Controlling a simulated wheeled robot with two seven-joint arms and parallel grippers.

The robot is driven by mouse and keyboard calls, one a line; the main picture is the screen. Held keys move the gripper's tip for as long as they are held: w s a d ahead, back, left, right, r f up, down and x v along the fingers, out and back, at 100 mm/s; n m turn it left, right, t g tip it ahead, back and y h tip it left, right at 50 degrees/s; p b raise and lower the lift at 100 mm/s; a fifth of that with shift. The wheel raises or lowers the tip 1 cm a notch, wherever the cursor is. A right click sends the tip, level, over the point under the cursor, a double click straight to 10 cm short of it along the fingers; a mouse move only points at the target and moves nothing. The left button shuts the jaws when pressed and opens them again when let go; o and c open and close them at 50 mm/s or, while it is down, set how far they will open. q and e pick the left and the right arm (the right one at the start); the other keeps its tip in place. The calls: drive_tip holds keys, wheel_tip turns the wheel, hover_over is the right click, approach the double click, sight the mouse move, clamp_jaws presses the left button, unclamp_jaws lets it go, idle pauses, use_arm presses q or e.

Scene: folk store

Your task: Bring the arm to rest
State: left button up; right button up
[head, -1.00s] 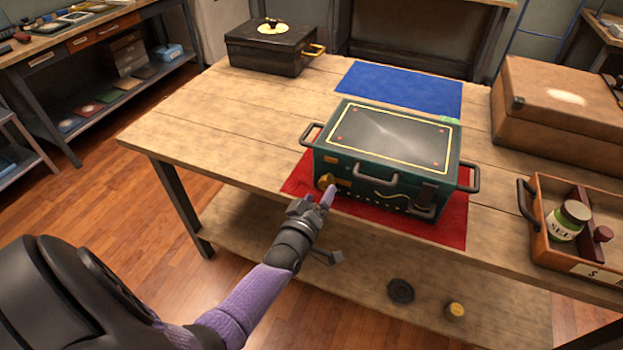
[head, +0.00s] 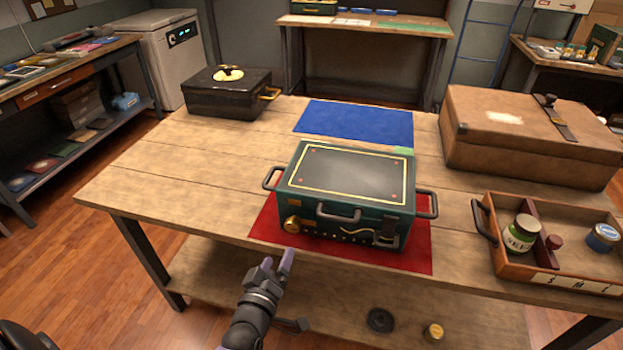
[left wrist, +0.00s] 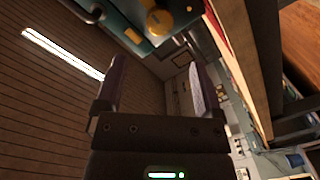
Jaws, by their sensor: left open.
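My left gripper (head: 277,264) is in the lower middle of the head view, in front of the table's near edge. It is open and empty, its fingers pointing up toward the green case. In the left wrist view its two fingers (left wrist: 152,95) are apart with nothing between them. The green case (head: 350,178) with a dark lid, handles and a brass knob sits on a red mat (head: 420,250); the gripper is apart from it. My right gripper is not in view.
The wooden table (head: 160,185) also holds a black box (head: 222,100), a blue mat (head: 352,123), a brown case (head: 530,140) and an open tray (head: 507,262) with jars. A lower shelf (head: 345,285) lies under the tabletop. Floor shows at left.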

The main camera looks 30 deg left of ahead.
use_arm(q)
drive_tip(key=s+d+f+m+g+h, duration=0.2)
drive_tip(key=s+d+f+m+g, duration=0.15)
drive_tip(key=s+f, duration=0.4)
drive_tip(key=s+d+f+m+g+h, duration=0.25)
drive_tip(key=s+f+m+g, duration=0.2)
drive_tip(key=f, duration=0.55)
drive_tip(key=s+d+f+m+g, duration=0.1)
drive_tip(key=s+f+m+g, duration=0.2)
drive_tip(key=s, duration=0.8)
drive_tip(key=s+d+f+m+g, duration=0.1)
drive_tip(key=s+f+m+g, duration=0.2)
drive_tip(key=s, duration=0.9)
wheel_tip(320, 180, down, 2)
drive_tip(key=shift+s+f+g, duration=0.25)
drive_tip(key=shift+s+g, duration=0.05)
drive_tip(key=shift+g, duration=0.9)
